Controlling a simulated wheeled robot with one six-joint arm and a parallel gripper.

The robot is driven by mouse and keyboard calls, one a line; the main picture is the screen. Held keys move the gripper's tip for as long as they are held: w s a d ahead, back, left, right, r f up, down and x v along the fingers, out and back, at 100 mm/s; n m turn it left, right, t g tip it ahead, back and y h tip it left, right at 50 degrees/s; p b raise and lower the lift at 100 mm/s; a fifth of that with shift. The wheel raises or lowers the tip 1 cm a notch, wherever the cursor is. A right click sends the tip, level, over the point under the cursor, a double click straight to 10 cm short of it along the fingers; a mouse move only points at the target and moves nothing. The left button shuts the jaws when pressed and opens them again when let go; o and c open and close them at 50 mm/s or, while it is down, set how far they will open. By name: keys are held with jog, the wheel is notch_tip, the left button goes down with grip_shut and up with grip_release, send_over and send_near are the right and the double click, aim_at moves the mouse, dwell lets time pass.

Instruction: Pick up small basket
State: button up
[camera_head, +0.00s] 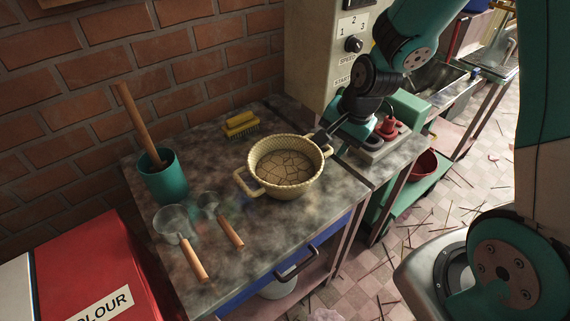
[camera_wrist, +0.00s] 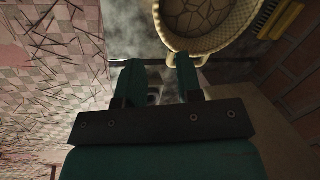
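The small basket (camera_head: 283,178) is pale yellow, woven and round, with a loop handle on each side and a cracked-pattern bottom. It stands upright on the worktop and looks empty. My gripper (camera_head: 322,138) is at its right rim, close to the right-hand handle. In the wrist view the basket (camera_wrist: 205,35) is at the top, beyond the fingertips. My gripper (camera_wrist: 158,66) is open, with a clear gap between its two fingers. The right finger is near the handle (camera_wrist: 199,60); I cannot tell if they touch.
The stained worktop (camera_head: 215,265) also holds a teal cup (camera_head: 164,178) with a wooden rod, two small sieves (camera_head: 180,232) and a yellow brush (camera_head: 241,124). A machine (camera_head: 325,50) stands behind. A red box (camera_head: 95,265) is at lower left. Right of the table is floor.

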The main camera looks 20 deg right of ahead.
jog(key=shift+w+p+x, duration=0.15)
jog(key=shift+p+x, duration=0.6)
jog(key=shift+x, duration=3)
jog(key=shift+w+p+x, duration=0.1)
jog(key=shift+p+x, duration=0.65)
jog(key=shift+x, duration=3)
jog(key=shift+c, duration=0.3)
jog(key=shift+r, duration=0.1)
grip_shut()
